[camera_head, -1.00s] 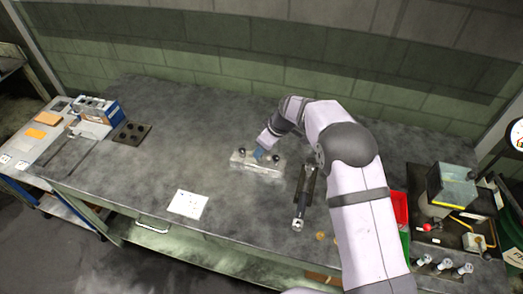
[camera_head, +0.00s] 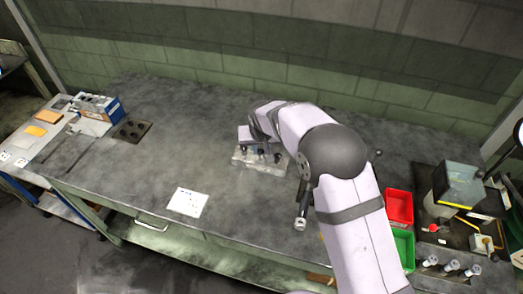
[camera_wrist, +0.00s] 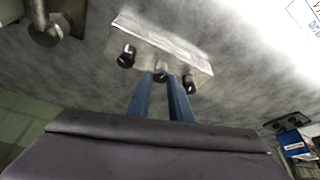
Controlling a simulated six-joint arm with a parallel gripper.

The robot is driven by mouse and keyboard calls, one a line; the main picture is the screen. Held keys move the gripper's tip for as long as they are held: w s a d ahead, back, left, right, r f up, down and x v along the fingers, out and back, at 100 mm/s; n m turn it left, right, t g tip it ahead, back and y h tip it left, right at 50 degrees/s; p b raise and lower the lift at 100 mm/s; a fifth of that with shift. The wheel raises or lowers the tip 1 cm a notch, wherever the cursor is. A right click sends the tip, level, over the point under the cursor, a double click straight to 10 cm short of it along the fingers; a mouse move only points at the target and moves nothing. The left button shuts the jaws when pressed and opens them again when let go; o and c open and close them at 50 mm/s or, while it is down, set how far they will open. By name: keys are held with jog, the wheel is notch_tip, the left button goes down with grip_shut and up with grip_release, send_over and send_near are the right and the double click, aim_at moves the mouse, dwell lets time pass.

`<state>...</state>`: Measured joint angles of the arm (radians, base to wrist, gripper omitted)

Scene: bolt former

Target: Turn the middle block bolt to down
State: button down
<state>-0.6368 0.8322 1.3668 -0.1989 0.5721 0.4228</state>
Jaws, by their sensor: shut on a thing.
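A pale metal block (camera_head: 262,167) sits on the workbench, with a row of dark-headed bolts along it. In the wrist view the block (camera_wrist: 165,42) lies tilted across the upper middle. One outer bolt (camera_wrist: 127,57) is at its left and another (camera_wrist: 189,84) at its right. My gripper (camera_wrist: 160,76) has two blue fingers shut around the middle block bolt (camera_wrist: 161,69), which shows between their tips. The fingers partly hide this bolt, so its exact angle cannot be told. In the head view my wrist is just above and behind the block.
A dark fixture with a metal end (camera_head: 301,222) stands right of the block. A white sheet (camera_head: 187,203) lies in front left. A red bin (camera_head: 399,207) and a green bin (camera_head: 403,246) are at the right. The bench left of the block is mostly clear.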

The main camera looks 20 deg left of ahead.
jog(key=m+b, duration=0.1)
jog(key=m+h+b, duration=0.1)
jog(key=m+b, duration=0.1)
jog(key=shift+a+f+m, duration=0.2)
jog(key=shift+a+m, duration=0.05)
jog(key=shift+m, duration=0.15)
jog(key=m, duration=0.1)
jog(key=m+h+b, duration=0.1)
jog(key=shift+a+r+m+h, duration=0.15)
jog(key=shift+m+h, duration=0.15)
jog(key=shift+m, duration=0.1)
jog(key=m+h+p, duration=0.1)
jog(key=m, duration=0.2)
jog(key=shift+a+r, duration=0.1)
jog(key=shift+r, duration=0.1)
jog(key=shift+a+m+g+h+p, duration=0.1)
jog(key=shift+m+g+h+p, duration=0.25)
jog(key=shift+m+p, duration=0.7)
jog(key=shift+w+f+m, duration=0.1)
jog(key=shift+m, duration=0.15)
jog(key=c, duration=1.6)
grip_release()
